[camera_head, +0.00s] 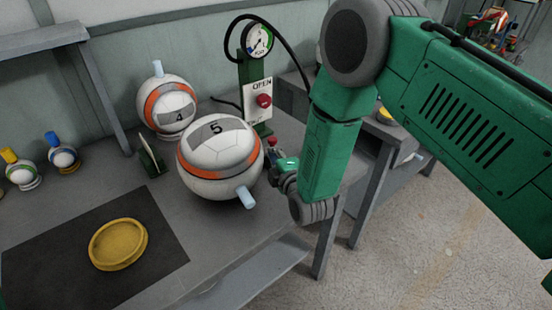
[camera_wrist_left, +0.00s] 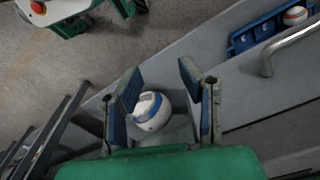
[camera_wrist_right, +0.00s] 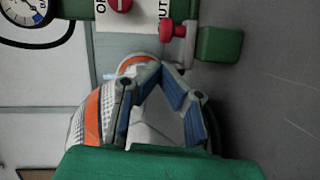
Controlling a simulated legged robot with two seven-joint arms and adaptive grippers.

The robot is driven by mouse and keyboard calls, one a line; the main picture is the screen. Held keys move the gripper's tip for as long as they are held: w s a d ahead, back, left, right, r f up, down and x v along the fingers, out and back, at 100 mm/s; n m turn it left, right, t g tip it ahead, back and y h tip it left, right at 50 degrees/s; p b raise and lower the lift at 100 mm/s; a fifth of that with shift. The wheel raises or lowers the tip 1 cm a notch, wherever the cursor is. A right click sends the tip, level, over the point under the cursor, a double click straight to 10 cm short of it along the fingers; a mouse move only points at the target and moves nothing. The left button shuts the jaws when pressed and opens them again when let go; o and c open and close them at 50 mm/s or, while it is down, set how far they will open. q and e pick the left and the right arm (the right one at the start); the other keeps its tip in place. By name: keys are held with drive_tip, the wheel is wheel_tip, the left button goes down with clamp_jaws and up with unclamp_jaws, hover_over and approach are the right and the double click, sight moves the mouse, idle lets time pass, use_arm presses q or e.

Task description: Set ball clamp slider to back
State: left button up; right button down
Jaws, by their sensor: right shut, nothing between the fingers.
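The press stands at the back of the table as a green post with a white "OPEN" panel (camera_head: 258,103). A red knob (camera_head: 264,100) sits on the panel. In the right wrist view a second red knob (camera_wrist_right: 167,28) sits on a grey part beside a green block (camera_wrist_right: 219,46); I take this to be the clamp slider. My right gripper (camera_head: 280,168) is partly hidden by my arm, right of the ball marked 5 (camera_head: 222,155). In the right wrist view its fingertips (camera_wrist_right: 165,68) meet, shut and empty, below the second knob. My left gripper (camera_wrist_left: 155,75) is open and empty.
A ball marked 4 (camera_head: 169,107) stands behind ball 5. A yellow dish (camera_head: 118,244) lies on a dark mat (camera_head: 50,265). Small balls (camera_head: 63,155) stand at the left. The left wrist view shows a ball (camera_wrist_left: 153,110) between the fingers' outlines and a blue tray (camera_wrist_left: 240,42).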

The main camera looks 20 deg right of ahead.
sight(269, 142)
drive_tip(key=w, duration=0.3)
drive_tip(key=shift+w+d+f, duration=0.35)
drive_tip(key=shift+w+f, duration=0.05)
use_arm(q)
drive_tip(key=shift+d+r, duration=0.15)
drive_tip(key=shift+d, duration=0.35)
use_arm(e)
drive_tip(key=shift+w+d, duration=0.15)
drive_tip(key=shift+w, duration=0.1)
use_arm(q)
drive_tip(key=shift+w+a, duration=0.1)
